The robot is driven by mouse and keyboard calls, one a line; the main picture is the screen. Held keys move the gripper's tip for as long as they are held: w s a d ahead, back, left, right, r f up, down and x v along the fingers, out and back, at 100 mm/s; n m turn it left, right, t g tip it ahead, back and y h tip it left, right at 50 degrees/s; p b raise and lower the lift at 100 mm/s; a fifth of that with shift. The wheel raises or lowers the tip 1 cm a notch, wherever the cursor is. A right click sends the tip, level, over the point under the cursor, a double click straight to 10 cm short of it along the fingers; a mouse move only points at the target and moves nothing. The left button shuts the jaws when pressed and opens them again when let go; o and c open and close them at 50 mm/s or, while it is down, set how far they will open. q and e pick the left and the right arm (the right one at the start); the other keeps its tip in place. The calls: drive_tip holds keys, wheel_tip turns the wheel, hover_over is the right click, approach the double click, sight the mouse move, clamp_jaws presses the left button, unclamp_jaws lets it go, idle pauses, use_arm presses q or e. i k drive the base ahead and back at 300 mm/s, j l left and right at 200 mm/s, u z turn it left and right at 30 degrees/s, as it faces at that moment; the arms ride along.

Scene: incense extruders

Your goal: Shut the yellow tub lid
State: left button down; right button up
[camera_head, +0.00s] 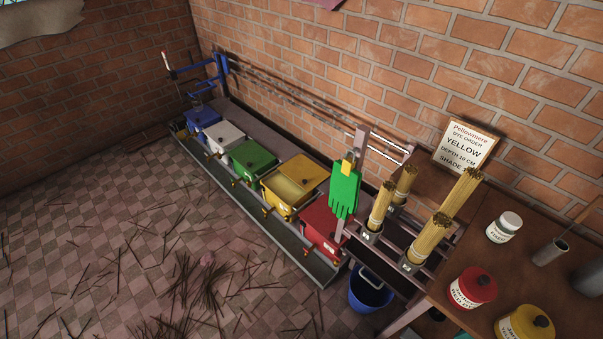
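The yellow tub (284,203) stands in the row of coloured tubs along the brick wall, between the green tub (252,160) and the red tub (322,225). Its yellow lid (311,170) appears raised at the wall side, with the lighter yellow inside of the tub showing in front of it. The exact lid angle is hard to tell at this size. Neither of my grippers is in view.
White (222,138) and blue (201,118) tubs stand farther left. A green glove (345,190) hangs on a post near the red tub. Incense bundles (428,240) stand in a rack at right. A blue bucket (368,292) is on the floor. Dark sticks litter the tiles.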

sight(303, 171)
drive_tip(key=i+j, duration=0.4)
drive_tip(key=i+j+z, duration=0.15)
drive_tip(key=i+j, duration=0.6)
drive_tip(key=i+j+z, duration=0.15)
drive_tip(key=i+j, duration=0.2)
drive_tip(key=j, duration=0.2)
drive_tip(key=i+j, duration=0.35)
drive_tip(key=j, duration=0.15)
drive_tip(key=i+j+z, duration=0.15)
drive_tip(key=i+j, duration=0.15)
drive_tip(key=j, duration=0.2)
